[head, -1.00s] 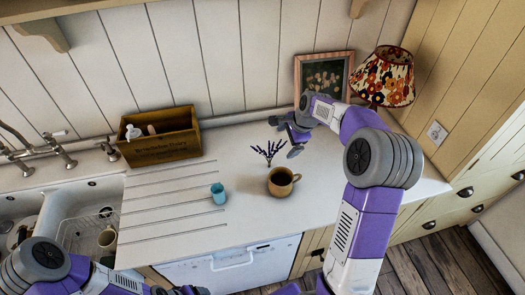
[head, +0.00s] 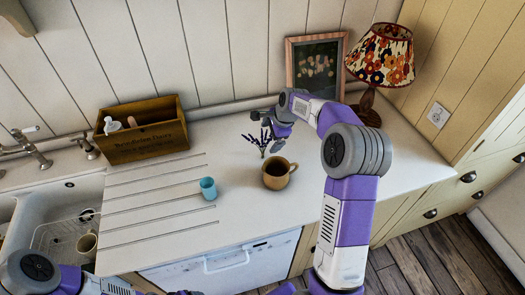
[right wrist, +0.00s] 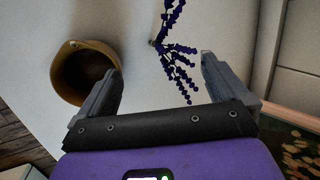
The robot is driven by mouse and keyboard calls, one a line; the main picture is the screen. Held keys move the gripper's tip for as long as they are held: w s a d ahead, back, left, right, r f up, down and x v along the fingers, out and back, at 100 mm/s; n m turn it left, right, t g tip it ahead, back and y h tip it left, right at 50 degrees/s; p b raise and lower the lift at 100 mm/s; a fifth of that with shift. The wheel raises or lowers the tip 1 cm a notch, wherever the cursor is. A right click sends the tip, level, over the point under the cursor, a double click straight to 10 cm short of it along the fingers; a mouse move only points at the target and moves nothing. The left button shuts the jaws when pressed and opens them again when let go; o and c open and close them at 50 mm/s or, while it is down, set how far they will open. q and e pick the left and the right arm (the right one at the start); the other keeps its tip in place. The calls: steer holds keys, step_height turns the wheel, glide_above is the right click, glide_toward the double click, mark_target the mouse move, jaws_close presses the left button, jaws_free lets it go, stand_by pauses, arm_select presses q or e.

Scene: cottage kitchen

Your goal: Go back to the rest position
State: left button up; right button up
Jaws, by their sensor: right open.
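My right gripper (head: 270,128) is open and empty above the worktop, just behind the brown mug (head: 277,173). A lavender sprig (head: 258,139) stands at its left in the head view. In the right wrist view, the lavender (right wrist: 178,60) shows beyond and between the parted fingers (right wrist: 165,85), and the mug (right wrist: 82,72) is beside the left finger. I cannot tell whether the gripper touches the sprig. My left arm is at the bottom left of the head view; its gripper is at most a dark sliver at the bottom edge, its jaws hidden.
On the worktop (head: 235,215) are a light-blue cup (head: 208,188), a wooden box (head: 145,135), a picture frame (head: 316,65) and a flowered lamp (head: 382,57). The sink (head: 45,205) is at the left. The middle front of the worktop is clear.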

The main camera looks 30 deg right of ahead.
stand_by(0.8)
steer(key=p+v, duration=0.6)
steer(key=v, duration=0.4)
